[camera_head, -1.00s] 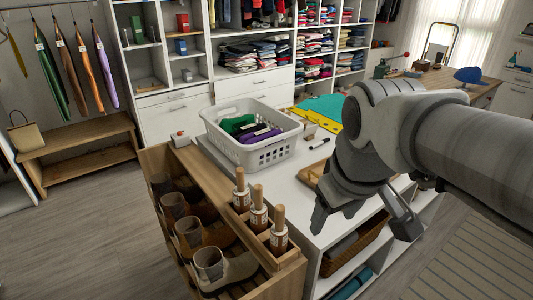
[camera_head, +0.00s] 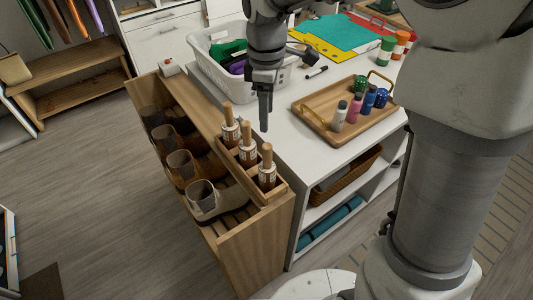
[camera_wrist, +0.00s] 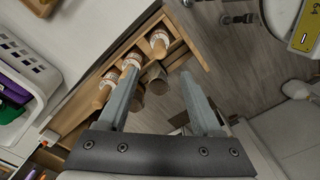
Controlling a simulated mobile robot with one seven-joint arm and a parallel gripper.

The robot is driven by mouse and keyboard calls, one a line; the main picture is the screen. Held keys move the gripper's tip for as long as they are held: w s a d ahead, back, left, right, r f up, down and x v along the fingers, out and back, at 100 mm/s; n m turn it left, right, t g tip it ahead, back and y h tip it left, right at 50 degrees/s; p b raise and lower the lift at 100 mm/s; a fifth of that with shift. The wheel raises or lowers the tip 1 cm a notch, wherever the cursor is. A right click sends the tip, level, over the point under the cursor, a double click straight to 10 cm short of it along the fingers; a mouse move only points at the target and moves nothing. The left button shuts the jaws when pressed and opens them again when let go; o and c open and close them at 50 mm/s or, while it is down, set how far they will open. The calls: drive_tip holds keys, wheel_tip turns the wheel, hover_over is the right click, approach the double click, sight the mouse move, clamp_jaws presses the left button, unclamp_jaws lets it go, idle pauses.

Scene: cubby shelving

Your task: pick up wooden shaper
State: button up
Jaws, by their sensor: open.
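Three upright wooden-handled pieces with white labelled bands, which appear to be the wooden shapers, stand in a row in a wooden holder (camera_head: 282,189): a far one (camera_head: 229,127), a middle one (camera_head: 247,146) and a near one (camera_head: 267,169). In the wrist view they show as one at the top (camera_wrist: 159,40), a middle one (camera_wrist: 132,62) and a lower one (camera_wrist: 103,92), partly beside the left finger. My gripper (camera_head: 264,127) points down above and just beyond the row. Its two fingers (camera_wrist: 160,88) are apart with nothing held between them.
The wooden rack (camera_head: 262,250) below holds several brown shoes (camera_head: 203,199). A white counter (camera_head: 281,145) stands beside it, with a white basket (camera_head: 208,62) of folded clothes and a wooden tray (camera_head: 316,125) of small bottles. Open floor (camera_head: 90,190) lies to the left.

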sight(267, 145)
wheel_tip(267, 145, down, 14)
drive_tip(key=shift+d+r, duration=0.1)
clamp_jaws()
idle(0.6)
idle(1.1)
